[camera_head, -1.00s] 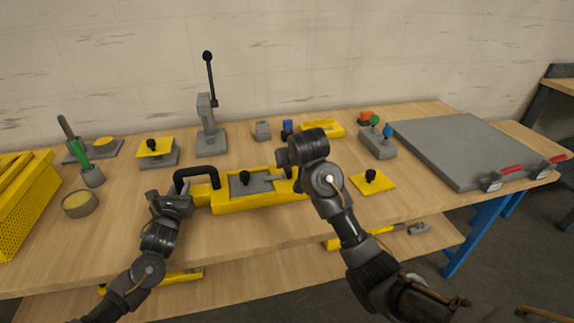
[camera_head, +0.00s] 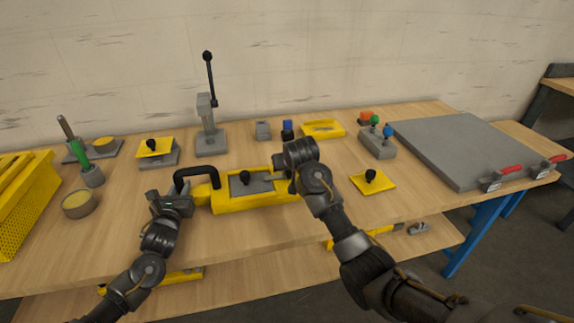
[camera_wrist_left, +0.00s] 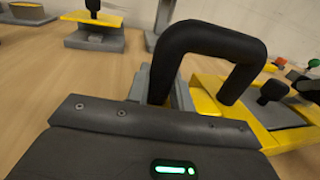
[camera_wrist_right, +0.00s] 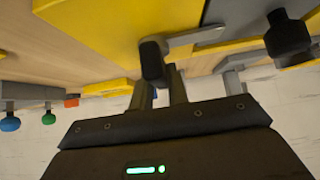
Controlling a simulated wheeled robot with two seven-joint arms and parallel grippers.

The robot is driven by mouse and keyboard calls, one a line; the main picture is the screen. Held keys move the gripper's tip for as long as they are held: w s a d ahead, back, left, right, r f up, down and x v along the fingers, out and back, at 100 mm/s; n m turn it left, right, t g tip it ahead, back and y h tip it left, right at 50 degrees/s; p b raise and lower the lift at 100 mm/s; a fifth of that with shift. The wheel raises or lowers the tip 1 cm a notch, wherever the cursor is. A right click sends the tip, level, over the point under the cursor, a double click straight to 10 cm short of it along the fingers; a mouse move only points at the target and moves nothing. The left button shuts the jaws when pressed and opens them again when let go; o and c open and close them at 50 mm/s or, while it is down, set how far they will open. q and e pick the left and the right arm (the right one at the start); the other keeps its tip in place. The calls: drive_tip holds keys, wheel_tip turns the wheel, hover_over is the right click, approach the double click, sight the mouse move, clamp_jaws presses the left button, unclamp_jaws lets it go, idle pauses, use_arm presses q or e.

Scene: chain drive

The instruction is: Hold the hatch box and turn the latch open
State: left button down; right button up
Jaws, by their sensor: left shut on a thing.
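The yellow hatch box (camera_head: 235,203) lies at the middle of the table, with a grey hatch plate (camera_head: 258,184) and black knob (camera_head: 245,176) on top. Its black handle (camera_head: 186,172) stands at the left end. My left gripper (camera_wrist_left: 162,92) is shut on the near post of the handle. In the right wrist view, the latch shows as a grey lever (camera_wrist_right: 188,40) with a black grip (camera_wrist_right: 152,60). My right gripper (camera_wrist_right: 161,92) is right at that grip, at the box's right end. Whether its fingers press on the grip is unclear; my right arm hides part of this end in the head view.
A yellow plate with a black knob (camera_head: 372,181) lies right of the box. Behind stand a grey lever press (camera_head: 210,135), a yellow tray (camera_head: 322,129) and a block with coloured knobs (camera_head: 378,145). Bare wood lies in front of the box.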

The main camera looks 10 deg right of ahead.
clamp_jaws()
drive_tip(key=m+h, duration=0.2)
drive_tip(key=shift+r+m, duration=0.1)
drive_tip(key=shift+m, duration=0.3)
drive_tip(key=m+g+h, duration=0.1)
drive_tip(key=m+h, duration=0.1)
drive_tip(key=shift+m, duration=0.4)
drive_tip(key=m+g+h, duration=0.2)
drive_tip(key=m+h, duration=0.1)
drive_tip(key=m, duration=0.1)
drive_tip(key=shift+a+m, duration=0.1)
drive_tip(key=shift+m, duration=0.2)
drive_tip(key=shift+w+m+g+h, duration=0.1)
drive_tip(key=shift+m+g+h, duration=0.5)
drive_tip(key=shift+m+g, duration=0.7)
drive_tip(key=shift+m, duration=0.3)
